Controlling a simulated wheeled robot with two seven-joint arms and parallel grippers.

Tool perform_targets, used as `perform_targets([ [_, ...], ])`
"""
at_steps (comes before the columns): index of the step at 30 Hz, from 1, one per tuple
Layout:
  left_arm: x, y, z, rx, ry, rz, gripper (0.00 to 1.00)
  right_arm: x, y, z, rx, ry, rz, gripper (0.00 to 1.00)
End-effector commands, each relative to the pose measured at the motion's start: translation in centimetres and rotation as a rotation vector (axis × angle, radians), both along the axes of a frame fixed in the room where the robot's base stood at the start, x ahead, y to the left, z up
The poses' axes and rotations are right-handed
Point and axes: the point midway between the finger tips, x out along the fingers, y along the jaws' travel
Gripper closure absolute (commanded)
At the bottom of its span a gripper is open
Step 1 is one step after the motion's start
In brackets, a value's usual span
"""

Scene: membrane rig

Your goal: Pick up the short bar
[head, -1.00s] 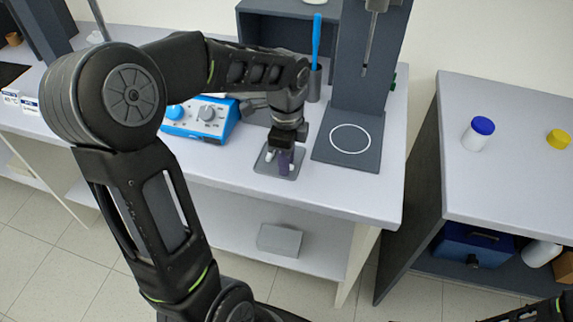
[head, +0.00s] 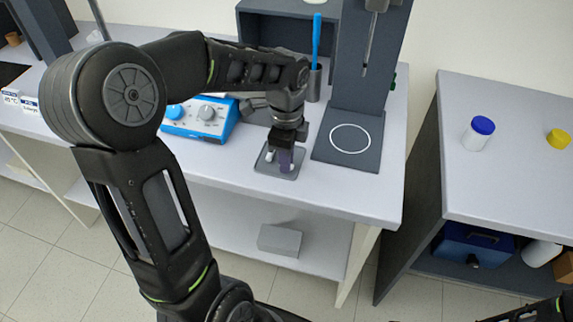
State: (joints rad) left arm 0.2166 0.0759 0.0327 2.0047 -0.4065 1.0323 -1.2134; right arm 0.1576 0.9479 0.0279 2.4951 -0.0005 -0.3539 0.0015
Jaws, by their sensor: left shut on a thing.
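My left gripper (head: 280,158) reaches down over a small grey tray (head: 289,173) near the front edge of the bench. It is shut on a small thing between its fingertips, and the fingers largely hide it. I take this to be the short bar, but its outline is not clear. A small whitish piece (head: 269,157) shows beside the fingers, and I cannot tell whether it is held or lies on the tray. The fingertips are close above the tray. My right gripper is out of view; only a dark part of that arm shows at the bottom right.
A blue control box (head: 201,117) stands left of the tray. A grey stand with a white-ringed base (head: 350,139) is on the right, and a blue stick (head: 316,40) stands in a dark holder behind. A white jar (head: 478,134) is on the right-hand bench.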

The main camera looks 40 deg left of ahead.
Motion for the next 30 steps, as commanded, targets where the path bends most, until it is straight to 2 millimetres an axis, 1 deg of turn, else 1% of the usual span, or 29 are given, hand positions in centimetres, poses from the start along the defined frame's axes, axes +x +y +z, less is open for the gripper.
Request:
perform_targets([
  [6, 0.0, 0.0, 0.1, 0.000, -0.001, 0.000, 1.00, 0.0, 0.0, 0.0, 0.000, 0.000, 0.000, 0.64],
  [10, 0.1, 0.0, 1.0, 0.001, -0.002, 0.000, 1.00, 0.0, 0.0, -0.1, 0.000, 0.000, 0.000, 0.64],
  [14, 0.1, 0.0, 2.9, 0.000, -0.004, 0.001, 1.00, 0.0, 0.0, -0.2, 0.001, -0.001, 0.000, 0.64],
  [21, 0.1, 0.0, 7.7, 0.001, -0.005, 0.000, 1.00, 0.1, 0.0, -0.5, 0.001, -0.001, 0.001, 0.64],
  [24, 0.1, 0.0, 9.1, 0.000, -0.003, 0.000, 1.00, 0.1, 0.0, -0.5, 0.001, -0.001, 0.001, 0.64],
  [27, 0.0, 0.0, 9.8, -0.001, -0.001, -0.001, 1.00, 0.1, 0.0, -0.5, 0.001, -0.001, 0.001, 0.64],
  [30, 0.0, 0.0, 10.1, 0.000, 0.000, 0.000, 1.00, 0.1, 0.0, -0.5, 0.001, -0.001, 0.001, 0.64],
])
